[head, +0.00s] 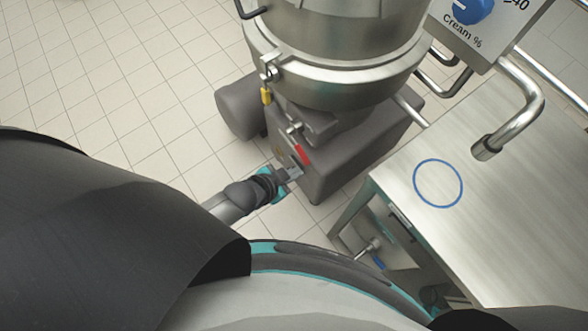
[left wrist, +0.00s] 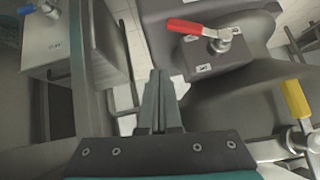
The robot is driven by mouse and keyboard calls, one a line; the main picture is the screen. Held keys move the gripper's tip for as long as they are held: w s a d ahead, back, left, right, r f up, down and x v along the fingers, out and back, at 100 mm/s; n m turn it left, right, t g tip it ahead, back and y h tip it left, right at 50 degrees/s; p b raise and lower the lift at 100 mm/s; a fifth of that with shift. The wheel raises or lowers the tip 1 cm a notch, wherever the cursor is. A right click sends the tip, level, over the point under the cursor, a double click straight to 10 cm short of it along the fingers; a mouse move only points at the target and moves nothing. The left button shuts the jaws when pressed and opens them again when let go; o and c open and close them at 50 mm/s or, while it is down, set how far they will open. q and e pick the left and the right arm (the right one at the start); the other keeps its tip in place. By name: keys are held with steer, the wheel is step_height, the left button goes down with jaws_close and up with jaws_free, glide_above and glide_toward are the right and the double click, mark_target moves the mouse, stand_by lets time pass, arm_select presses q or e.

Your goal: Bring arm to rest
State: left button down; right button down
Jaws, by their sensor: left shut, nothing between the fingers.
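My left gripper (head: 292,174) is beside the grey base of the steel machine, near a lever with a red handle (head: 301,154). In the left wrist view my left gripper (left wrist: 158,76) has its fingers together with nothing between them. The red-handled lever (left wrist: 196,27) lies just beyond the fingertips and to their right, apart from them. My right gripper is not in view.
The steel vessel (head: 340,75) stands on a grey base (head: 350,150). A valve with a yellow handle (left wrist: 297,100) is at the right. A steel table (head: 500,200) with a blue ring (head: 438,205) and a spout (head: 487,147) is at the right. Tiled floor (head: 110,80) is clear at left.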

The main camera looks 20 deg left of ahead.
arm_select(q)
steer(key=shift+f, duration=0.1)
stand_by(0.4)
steer(key=s+a+f+n+g+y, duration=0.35)
steer(key=s+a+f, duration=0.35)
steer(key=s+f, duration=0.5)
steer(key=s+a+f+n+g, duration=0.1)
steer(key=s+f+g, duration=0.1)
steer(key=s, duration=0.5)
steer(key=s+a+f+n+g, duration=0.1)
steer(key=s+f, duration=0.2)
steer(key=s, duration=0.5)
steer(key=shift+a+f+g, duration=0.3)
steer(key=shift+g, duration=0.05)
steer(key=shift+w+y, duration=0.15)
steer(key=shift+y, duration=0.1)
